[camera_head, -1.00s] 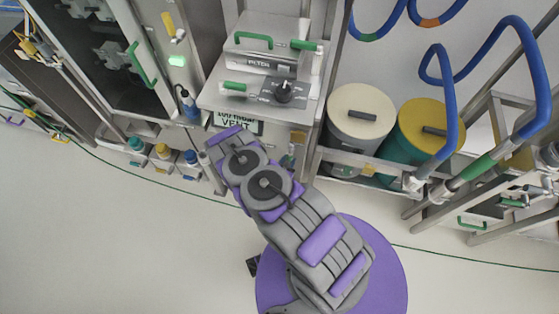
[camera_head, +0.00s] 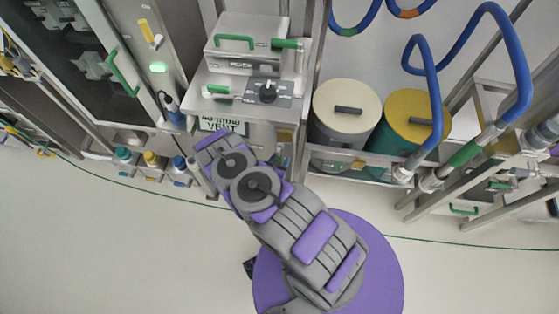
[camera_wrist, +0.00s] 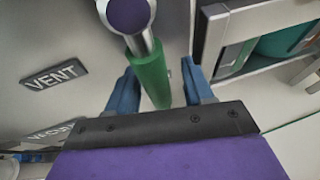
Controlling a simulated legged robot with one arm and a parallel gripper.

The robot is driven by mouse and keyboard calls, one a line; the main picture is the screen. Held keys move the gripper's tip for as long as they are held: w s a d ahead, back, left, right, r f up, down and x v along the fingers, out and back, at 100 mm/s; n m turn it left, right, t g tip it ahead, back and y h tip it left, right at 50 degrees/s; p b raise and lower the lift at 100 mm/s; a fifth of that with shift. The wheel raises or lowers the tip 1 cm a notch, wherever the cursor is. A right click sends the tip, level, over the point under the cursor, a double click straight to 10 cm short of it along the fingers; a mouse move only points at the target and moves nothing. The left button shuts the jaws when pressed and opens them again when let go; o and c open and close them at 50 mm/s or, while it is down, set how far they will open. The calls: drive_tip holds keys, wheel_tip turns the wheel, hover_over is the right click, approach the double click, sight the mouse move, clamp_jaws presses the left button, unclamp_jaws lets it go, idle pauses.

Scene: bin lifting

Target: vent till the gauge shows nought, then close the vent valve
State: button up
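A valve handle with a green grip (camera_wrist: 150,78) and a round dark end cap shows in the wrist view, beside a VENT label (camera_wrist: 54,75). My gripper (camera_wrist: 159,66) is open, with its blue fingers on either side of the green grip. A gap shows at the right finger; I cannot tell whether the left one touches. In the head view a VENT sign (camera_head: 222,125) hangs under the steel unit, partly behind my arm, which hides the fingers and handle. No gauge reading can be made out in either view.
The steel unit has a black knob (camera_head: 268,91) on top. A cream-lidded drum (camera_head: 328,101) and a yellow-lidded drum (camera_head: 402,108) stand to its right. Small bottles (camera_head: 151,161) sit on a low rack to the left. The floor in front is clear.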

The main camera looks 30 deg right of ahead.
drive_tip(key=shift+a, duration=0.15)
drive_tip(key=shift+s+a+r, duration=0.1)
drive_tip(key=shift+s+a, duration=0.05)
drive_tip(key=shift+a, duration=0.05)
drive_tip(key=p+v, duration=0.2)
drive_tip(key=v, duration=1.4)
drive_tip(key=shift+s+a+r, duration=0.15)
drive_tip(key=shift+s+a, duration=0.05)
drive_tip(key=shift+s, duration=0.05)
drive_tip(key=shift+a, duration=0.1)
